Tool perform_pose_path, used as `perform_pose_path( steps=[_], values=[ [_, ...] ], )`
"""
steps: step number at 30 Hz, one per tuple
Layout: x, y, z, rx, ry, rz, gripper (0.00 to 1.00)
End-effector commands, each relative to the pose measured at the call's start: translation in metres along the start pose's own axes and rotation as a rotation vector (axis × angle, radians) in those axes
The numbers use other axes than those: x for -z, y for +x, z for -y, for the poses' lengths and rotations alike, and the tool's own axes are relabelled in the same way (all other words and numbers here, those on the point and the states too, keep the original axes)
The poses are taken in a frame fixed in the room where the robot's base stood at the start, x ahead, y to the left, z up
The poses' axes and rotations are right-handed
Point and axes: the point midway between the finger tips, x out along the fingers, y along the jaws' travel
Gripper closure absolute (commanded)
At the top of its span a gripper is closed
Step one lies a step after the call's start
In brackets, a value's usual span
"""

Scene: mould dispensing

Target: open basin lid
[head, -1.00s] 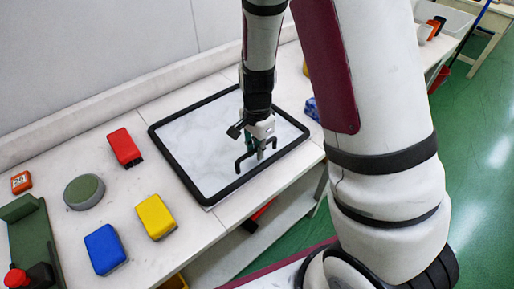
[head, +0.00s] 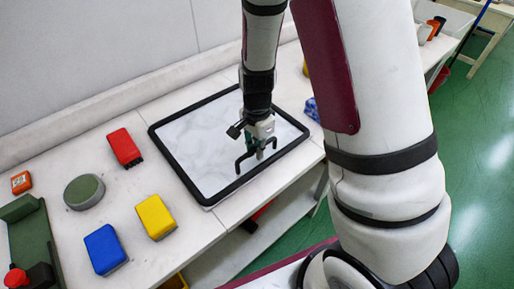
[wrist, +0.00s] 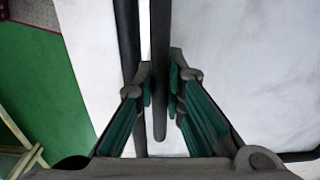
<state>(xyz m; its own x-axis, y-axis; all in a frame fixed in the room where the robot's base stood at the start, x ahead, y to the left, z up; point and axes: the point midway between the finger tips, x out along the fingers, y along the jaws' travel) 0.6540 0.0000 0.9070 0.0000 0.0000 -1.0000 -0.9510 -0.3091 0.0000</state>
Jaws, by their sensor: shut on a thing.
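The basin lid (head: 192,148) is a pale marbled rectangular panel with a thick black rim, lying flat on the worktop. A black handle (head: 240,163) stands up from it near its front right edge. My gripper (head: 262,150) is over the front right part of the lid, at the handle. In the wrist view my gripper (wrist: 160,85) has its green-padded fingers closed on either side of the dark handle bar (wrist: 160,110). The lid's white surface (wrist: 240,70) fills the right of that view. Whatever lies under the lid is hidden.
On the worktop to the left are a red block (head: 125,147), a yellow block (head: 156,216), a blue block (head: 105,248), a round grey-green item (head: 84,191) and a green holder (head: 35,245). A blue item (head: 312,108) lies just right of the lid. A wall runs behind.

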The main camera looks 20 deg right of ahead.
Motion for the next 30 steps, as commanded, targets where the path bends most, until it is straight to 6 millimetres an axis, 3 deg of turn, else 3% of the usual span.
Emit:
perform_pose_path(
  steps=[5,17,30],
  values=[
    [0.0,-0.004,0.0,0.0,0.0,0.0,1.0],
    [0.0,-0.041,0.008,0.003,-0.001,-0.001,1.0],
    [0.0,-0.05,0.012,0.003,-0.001,-0.001,1.0]
  ],
)
